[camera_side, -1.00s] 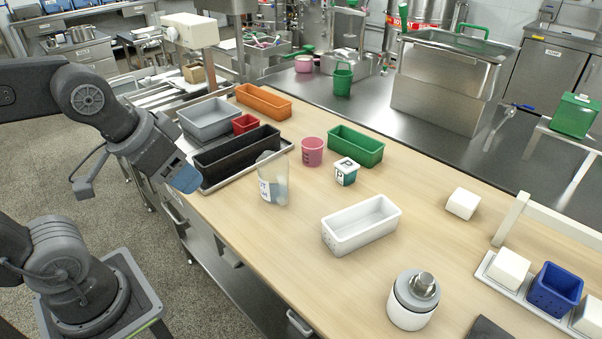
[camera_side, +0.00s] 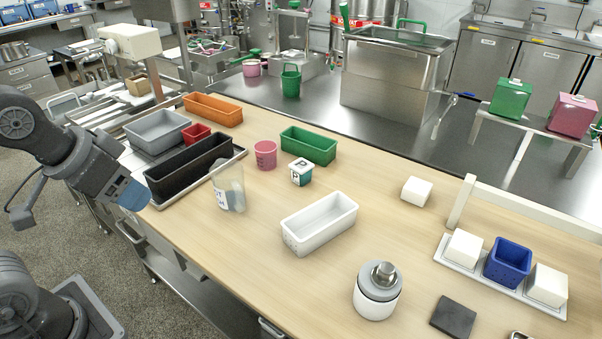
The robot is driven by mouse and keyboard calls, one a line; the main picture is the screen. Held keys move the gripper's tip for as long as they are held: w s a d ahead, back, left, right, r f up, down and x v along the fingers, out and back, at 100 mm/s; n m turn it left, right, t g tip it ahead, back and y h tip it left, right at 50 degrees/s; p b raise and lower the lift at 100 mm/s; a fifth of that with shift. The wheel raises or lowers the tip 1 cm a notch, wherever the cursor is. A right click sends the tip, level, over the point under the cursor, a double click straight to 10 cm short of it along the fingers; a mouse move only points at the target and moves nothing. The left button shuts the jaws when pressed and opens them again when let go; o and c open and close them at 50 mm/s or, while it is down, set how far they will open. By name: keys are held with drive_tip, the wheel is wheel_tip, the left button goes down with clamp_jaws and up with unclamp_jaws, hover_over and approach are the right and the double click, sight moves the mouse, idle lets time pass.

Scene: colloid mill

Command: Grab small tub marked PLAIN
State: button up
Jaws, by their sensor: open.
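A small teal tub (camera_side: 301,173) with a white lid stands upright on the wooden table, right of the pink cup. Its white label shows a large letter "P"; the rest of the marking is too small to read. My gripper (camera_side: 133,195), dark grey with a blue tip, hangs at the left, by the table's left edge. It is open, well apart from the tub, and nothing shows in it. The gap between its fingers is hard to see from this side.
A clear beaker (camera_side: 229,190) and a long black bin (camera_side: 188,168) stand between my gripper and the tub. A pink cup (camera_side: 265,155), a green bin (camera_side: 308,146) and a white bin (camera_side: 320,224) surround the tub. A white-and-grey jar (camera_side: 377,291) stands nearer the front.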

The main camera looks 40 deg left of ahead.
drive_tip(key=o, duration=0.6)
drive_tip(key=shift+o, duration=0.2)
drive_tip(key=w+r, duration=0.3)
drive_tip(key=w, duration=0.8)
drive_tip(key=m+g, duration=0.1)
drive_tip(key=m, duration=0.1)
hover_over(298, 166)
drive_tip(key=s+a, duration=0.2)
drive_tip(key=s, duration=0.3)
wheel_tip(298, 166, down, 19)
drive_tip(key=shift+h, duration=0.3)
drive_tip(key=x, duration=0.7)
drive_tip(key=shift+w+d+f, duration=0.25)
drive_tip(key=shift+d, duration=0.1)
drive_tip(key=shift+d+x, duration=0.2)
drive_tip(key=shift+x, duration=1.2)
drive_tip(key=shift+d+x, duration=0.2)
drive_tip(key=shift+x, duration=1.2)
